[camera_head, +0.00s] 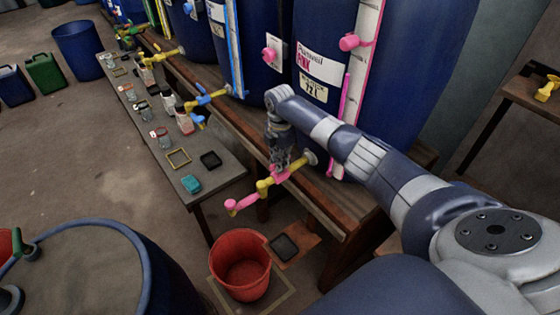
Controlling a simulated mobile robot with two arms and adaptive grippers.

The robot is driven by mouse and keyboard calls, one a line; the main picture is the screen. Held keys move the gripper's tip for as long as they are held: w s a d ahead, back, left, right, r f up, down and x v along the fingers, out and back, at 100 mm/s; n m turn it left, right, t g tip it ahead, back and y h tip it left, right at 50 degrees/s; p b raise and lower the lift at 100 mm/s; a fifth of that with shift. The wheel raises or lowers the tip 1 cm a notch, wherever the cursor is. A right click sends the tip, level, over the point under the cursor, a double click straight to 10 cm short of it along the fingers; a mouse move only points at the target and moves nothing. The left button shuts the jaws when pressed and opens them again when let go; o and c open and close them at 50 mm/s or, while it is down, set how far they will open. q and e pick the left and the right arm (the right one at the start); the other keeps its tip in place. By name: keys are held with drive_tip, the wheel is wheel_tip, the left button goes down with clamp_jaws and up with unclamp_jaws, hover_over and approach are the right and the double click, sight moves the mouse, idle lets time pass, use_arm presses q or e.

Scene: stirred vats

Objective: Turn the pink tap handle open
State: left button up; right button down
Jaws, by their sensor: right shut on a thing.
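The pink tap handle (279,173) sits on top of a yellow tap (266,184) at the foot of the nearest blue vat (385,75). The tap has a pink spout end (234,206) pointing left. My right gripper (279,166) reaches down from above and is shut on the pink handle. Its fingers cover part of the handle, so the handle's exact angle is hard to tell. The left gripper does not show.
A red bucket (240,268) stands on the floor below the spout. A narrow bench (215,180) with jars and small trays runs along the left of the vats. Another tap with a blue handle (198,120) is farther back. A blue-rimmed drum (140,242) stands at front left.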

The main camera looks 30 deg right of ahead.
drive_tip(key=shift+r, duration=0.1)
drive_tip(key=c, duration=1.6)
unclamp_jaws()
drive_tip(key=shift+c, duration=0.2)
wheel_tip(320, 180, up, 12)
